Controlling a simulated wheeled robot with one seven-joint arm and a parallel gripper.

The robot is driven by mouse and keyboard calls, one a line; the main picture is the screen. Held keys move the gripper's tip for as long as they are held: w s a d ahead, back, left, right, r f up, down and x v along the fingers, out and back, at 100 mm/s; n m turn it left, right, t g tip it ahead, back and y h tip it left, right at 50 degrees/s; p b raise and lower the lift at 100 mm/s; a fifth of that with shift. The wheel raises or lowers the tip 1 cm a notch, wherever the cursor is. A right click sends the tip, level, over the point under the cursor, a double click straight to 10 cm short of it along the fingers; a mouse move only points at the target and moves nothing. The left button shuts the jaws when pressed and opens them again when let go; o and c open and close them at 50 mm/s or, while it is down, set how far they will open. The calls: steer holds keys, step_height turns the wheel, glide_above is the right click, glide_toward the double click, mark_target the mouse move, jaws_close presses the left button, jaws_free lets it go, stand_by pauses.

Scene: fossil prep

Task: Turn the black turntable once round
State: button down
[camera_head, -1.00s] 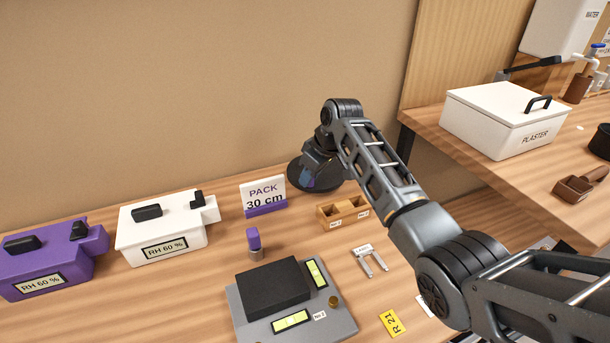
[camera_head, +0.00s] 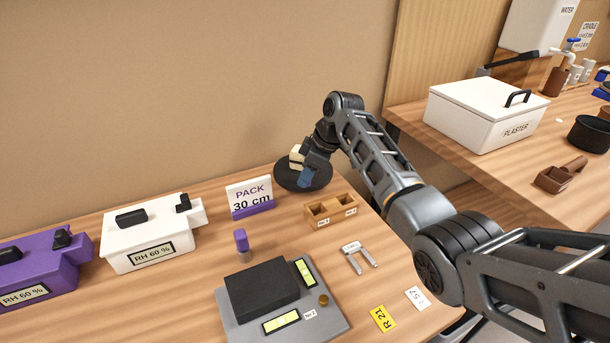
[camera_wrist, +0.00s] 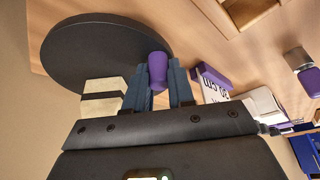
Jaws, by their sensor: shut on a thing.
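The black turntable (camera_head: 323,179) is a round disc at the back of the bench, against the wall. It fills the upper left of the wrist view (camera_wrist: 95,50). A cream block with a dark band (camera_head: 297,155) sits on it, partly hidden by my gripper; it also shows in the wrist view (camera_wrist: 103,105). My gripper (camera_head: 306,180) is low over the near part of the disc. In the wrist view its blue-grey fingers are shut on a purple knob (camera_wrist: 158,72) at the disc's edge. The knob's foot is hard to see.
A PACK 30 cm sign (camera_head: 250,196) stands left of the turntable, and a small wooden compartment box (camera_head: 331,209) stands in front of it. White (camera_head: 125,245) and purple (camera_head: 45,262) boxes are at left. A grey scale (camera_head: 232,325) is in front.

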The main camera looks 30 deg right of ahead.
stand_by(0.5)
steer(key=c, duration=1)
jaws_free()
steer(key=shift+o, duration=0.2)
steer(key=shift+d+r, duration=0.1)
steer(key=v, duration=0.7)
steer(key=shift+r, duration=0.35)
steer(key=shift+s+f, duration=0.1)
steer(key=shift+s, duration=0.05)
